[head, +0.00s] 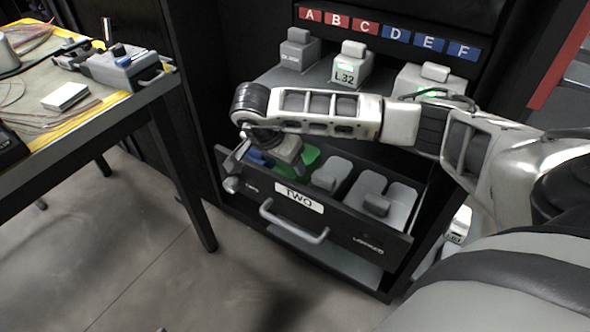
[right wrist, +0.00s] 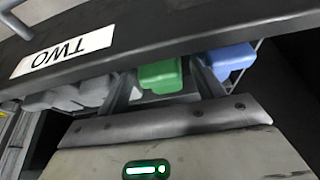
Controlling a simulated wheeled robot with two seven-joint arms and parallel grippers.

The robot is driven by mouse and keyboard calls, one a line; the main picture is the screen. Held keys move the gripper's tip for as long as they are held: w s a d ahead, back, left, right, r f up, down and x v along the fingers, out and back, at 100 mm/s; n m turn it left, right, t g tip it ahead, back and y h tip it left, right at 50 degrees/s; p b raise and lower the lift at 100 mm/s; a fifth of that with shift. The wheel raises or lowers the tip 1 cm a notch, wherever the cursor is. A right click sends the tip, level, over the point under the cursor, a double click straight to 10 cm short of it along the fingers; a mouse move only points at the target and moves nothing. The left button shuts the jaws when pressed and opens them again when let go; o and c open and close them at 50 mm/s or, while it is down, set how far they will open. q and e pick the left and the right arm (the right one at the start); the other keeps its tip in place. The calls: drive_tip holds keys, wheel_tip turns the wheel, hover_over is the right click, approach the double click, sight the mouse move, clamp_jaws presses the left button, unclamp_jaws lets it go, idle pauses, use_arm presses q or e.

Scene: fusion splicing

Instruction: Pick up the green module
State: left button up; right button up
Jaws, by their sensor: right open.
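The green module (head: 311,157) sits in the open drawer labelled TWO, partly hidden behind my right gripper. It also shows in the right wrist view (right wrist: 160,74), between the two fingers of my right gripper (right wrist: 163,84). The fingers stand apart on either side of it, and I cannot tell if they touch it. In the head view my right gripper (head: 272,162) hangs at the left end of the drawer, over the blue and green modules. My left gripper is not in view.
A blue module (right wrist: 231,60) sits beside the green one, with several grey modules (head: 372,190) to its right. The drawer front (head: 345,228) with its handle stands close to my gripper. A shelf with labelled devices is above. A workbench (head: 95,125) stands left.

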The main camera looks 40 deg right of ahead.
sight(288, 169)
drive_tip(key=b+x, duration=0.1)
drive_tip(key=x, duration=0.3)
drive_tip(key=shift+s+f, duration=0.1)
drive_tip(key=shift+f, duration=0.3)
drive_tip(key=shift+d+f, duration=0.1)
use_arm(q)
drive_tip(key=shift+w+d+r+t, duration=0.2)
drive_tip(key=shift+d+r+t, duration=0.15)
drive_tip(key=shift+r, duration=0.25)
use_arm(e)
drive_tip(key=c, duration=0.9)
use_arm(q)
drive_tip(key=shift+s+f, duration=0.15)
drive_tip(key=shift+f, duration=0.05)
